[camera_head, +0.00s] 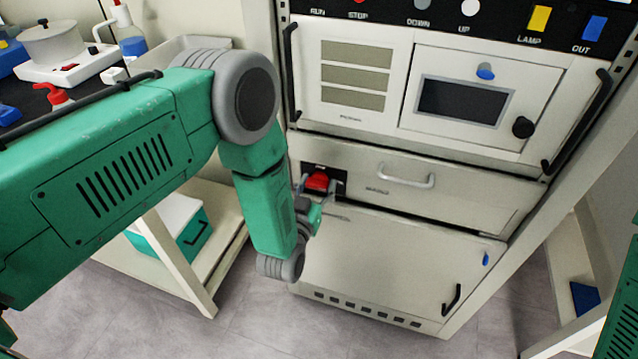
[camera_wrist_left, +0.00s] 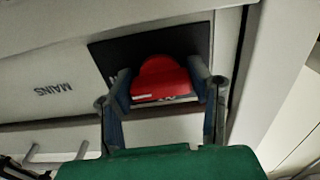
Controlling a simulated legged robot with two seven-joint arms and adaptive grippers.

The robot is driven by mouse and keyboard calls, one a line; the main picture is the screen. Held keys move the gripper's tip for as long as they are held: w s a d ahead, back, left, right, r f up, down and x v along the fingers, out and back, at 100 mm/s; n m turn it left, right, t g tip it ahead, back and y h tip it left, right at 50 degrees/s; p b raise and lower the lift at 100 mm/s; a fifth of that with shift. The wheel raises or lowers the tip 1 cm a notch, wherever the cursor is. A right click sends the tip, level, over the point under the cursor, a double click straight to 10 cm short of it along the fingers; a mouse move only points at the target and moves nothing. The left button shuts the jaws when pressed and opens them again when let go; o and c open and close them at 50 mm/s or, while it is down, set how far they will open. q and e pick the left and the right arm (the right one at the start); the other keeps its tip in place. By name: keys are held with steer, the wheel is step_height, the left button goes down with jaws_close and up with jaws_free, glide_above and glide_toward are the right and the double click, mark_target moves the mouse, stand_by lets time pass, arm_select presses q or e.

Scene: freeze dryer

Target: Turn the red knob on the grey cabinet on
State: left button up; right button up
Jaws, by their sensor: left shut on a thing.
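The grey cabinet (camera_head: 370,262) stands in the middle of the head view, with a drawer-like panel across its upper part. The red knob (camera_head: 317,181) sits on a black plate at the left end of that panel. My left gripper (camera_head: 318,186) is at the knob, with one finger on each side of it. In the left wrist view the red knob (camera_wrist_left: 160,79) is between the two fingertips (camera_wrist_left: 166,88), near the word MAINS. The gripper is shut on the knob. My right gripper is out of view; only a bit of green arm shows at the right edge.
Above the panel is a white unit with a dark window (camera_head: 460,101) and a black strip of buttons. The panel has a silver handle (camera_head: 405,181). A cart with a teal box (camera_head: 196,226) stands at the left. Grey floor is clear in front.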

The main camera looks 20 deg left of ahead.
arm_select(q)
steer(key=shift+a+m, duration=0.1)
steer(key=shift+m, duration=0.2)
steer(key=o, duration=0.9)
steer(key=shift+r, duration=0.1)
steer(key=shift+s, duration=0.15)
steer(key=s, duration=1.1)
steer(key=shift+s+a, duration=0.15)
steer(key=shift+s, duration=0.25)
steer(key=s+a+f+g, duration=0.7)
steer(key=s+f+g, duration=0.3)
steer(key=s, duration=0.1)
steer(key=s+a+g, duration=0.1)
steer(key=s+g, duration=0.1)
steer(key=s, duration=0.2)
steer(key=s+a+g, duration=0.1)
steer(key=s+g, duration=0.2)
steer(key=s, duration=0.2)
steer(key=s+a+g, duration=0.2)
steer(key=s, duration=0.3)
steer(key=shift+s+r+y, duration=0.1)
steer(key=shift+r+y, duration=0.15)
steer(key=shift+y, duration=0.05)
